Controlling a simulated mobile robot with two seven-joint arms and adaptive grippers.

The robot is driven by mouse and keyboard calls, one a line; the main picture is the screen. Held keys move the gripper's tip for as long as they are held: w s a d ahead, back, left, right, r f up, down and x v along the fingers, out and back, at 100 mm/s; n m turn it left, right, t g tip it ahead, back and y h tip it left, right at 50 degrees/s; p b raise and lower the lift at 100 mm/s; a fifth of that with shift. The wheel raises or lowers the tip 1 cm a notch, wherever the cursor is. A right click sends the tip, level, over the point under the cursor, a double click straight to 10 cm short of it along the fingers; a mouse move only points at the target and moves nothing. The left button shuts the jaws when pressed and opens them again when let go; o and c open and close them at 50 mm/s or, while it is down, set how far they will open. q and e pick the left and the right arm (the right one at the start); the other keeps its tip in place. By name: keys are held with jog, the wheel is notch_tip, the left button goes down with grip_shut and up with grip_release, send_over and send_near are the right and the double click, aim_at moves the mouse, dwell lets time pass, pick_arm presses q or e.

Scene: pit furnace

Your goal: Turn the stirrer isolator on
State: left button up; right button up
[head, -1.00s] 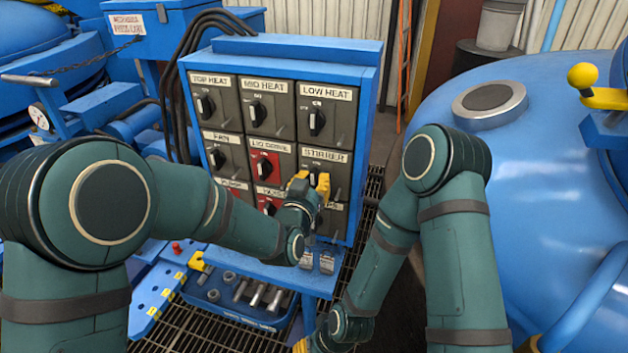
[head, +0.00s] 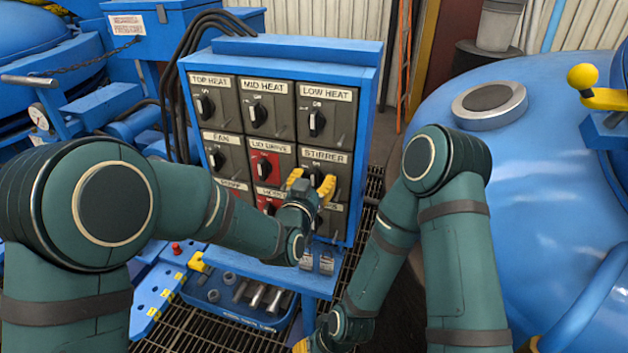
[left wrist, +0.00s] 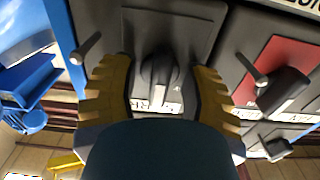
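The stirrer isolator is a grey panel (head: 341,168) labelled STIRRER, at the right of the middle row of the switch cabinet in the head view. Its dark knob (left wrist: 158,72) shows in the left wrist view, where the panel appears upside down. My left gripper (head: 312,184) is open in front of this panel. In the left wrist view its yellow fingers stand on either side of the knob, with a gap on each side. In the head view the fingers largely hide the knob. Of my right gripper, only a yellow part (head: 300,346) shows at the bottom edge.
The red LID DRIVE isolator (head: 265,167) is just left of the stirrer panel. LOW HEAT (head: 325,112) is above it. A blue shelf with loose metal parts (head: 250,296) lies below the cabinet. A large blue vessel (head: 540,170) fills the right side.

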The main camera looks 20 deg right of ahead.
pick_arm(q)
jog(key=v, duration=1.2)
dwell(0.3)
jog(key=s+a+f+n+g+y, duration=0.1)
jog(key=a+f+n+g+y, duration=0.15)
jog(key=a+f, duration=0.55)
jog(key=s+a+f+n+g+y, duration=0.1)
jog(key=a+f+n+g+y, duration=0.25)
jog(key=f, duration=0.85)
jog(key=s+a+f+n+g, duration=0.2)
jog(key=s+a+f+g, duration=0.5)
jog(key=s+a+f, duration=0.2)
notch_tip(320, 180, down, 2)
jog(key=s, duration=0.2)
jog(key=shift+s+n, duration=0.3)
jog(key=shift+s, duration=0.1)
jog(key=shift+s+a+f, duration=0.1)
jog(key=shift+f, duration=0.05)
